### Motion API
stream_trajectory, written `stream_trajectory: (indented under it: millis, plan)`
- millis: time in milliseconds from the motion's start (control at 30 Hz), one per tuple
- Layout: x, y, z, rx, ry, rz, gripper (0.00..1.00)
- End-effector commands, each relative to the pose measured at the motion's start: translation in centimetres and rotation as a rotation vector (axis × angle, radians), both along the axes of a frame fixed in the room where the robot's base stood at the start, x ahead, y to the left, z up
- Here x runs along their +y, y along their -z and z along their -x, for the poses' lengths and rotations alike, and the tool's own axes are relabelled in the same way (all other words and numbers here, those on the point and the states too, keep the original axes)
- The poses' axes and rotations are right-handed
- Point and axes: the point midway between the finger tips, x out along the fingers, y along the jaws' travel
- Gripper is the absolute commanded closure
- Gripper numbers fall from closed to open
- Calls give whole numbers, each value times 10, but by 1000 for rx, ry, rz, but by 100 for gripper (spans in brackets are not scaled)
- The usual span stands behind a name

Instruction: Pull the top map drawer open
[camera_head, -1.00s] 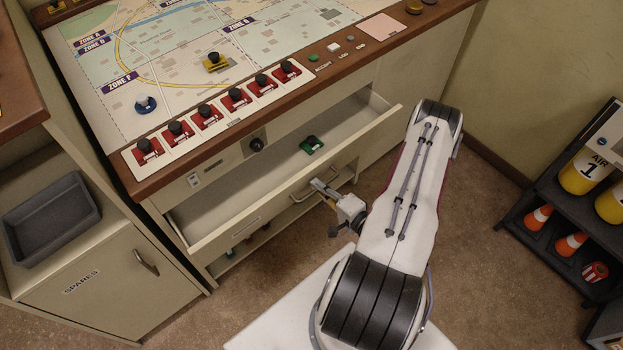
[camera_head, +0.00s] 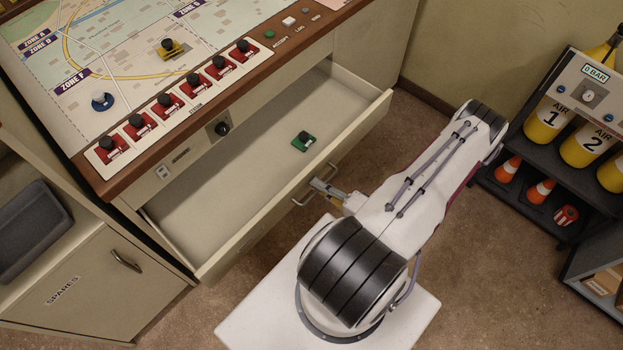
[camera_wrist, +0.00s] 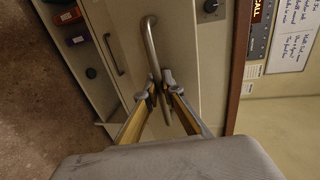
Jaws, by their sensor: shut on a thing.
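The top map drawer (camera_head: 228,208) stands well out from the console, under the map desk. Inside it lies a green block with a black knob (camera_head: 303,141); the rest of its floor looks bare. My gripper (camera_head: 316,184) is at the drawer's front, shut on the metal bar handle (camera_head: 300,198). In the wrist view the two fingertips (camera_wrist: 160,88) close around the handle bar (camera_wrist: 151,45) near one end. Part of the handle is hidden behind the fingers.
The map desk (camera_head: 120,178) has a row of red pieces along its front edge. A spares cabinet (camera_head: 95,290) stands at the left. A dark rack (camera_head: 490,180) with air cylinders and cones stands at the right. Brown floor lies between.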

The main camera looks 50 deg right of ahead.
Motion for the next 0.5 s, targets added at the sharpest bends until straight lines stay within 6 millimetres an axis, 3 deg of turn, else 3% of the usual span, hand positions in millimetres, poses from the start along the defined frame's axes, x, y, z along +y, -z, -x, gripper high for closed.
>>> stream_trajectory:
  millis: [200,500]
  plan:
    - [0,0,23,-1,2,-1,100]
    - [0,-1,39,-1,0,-1,100]
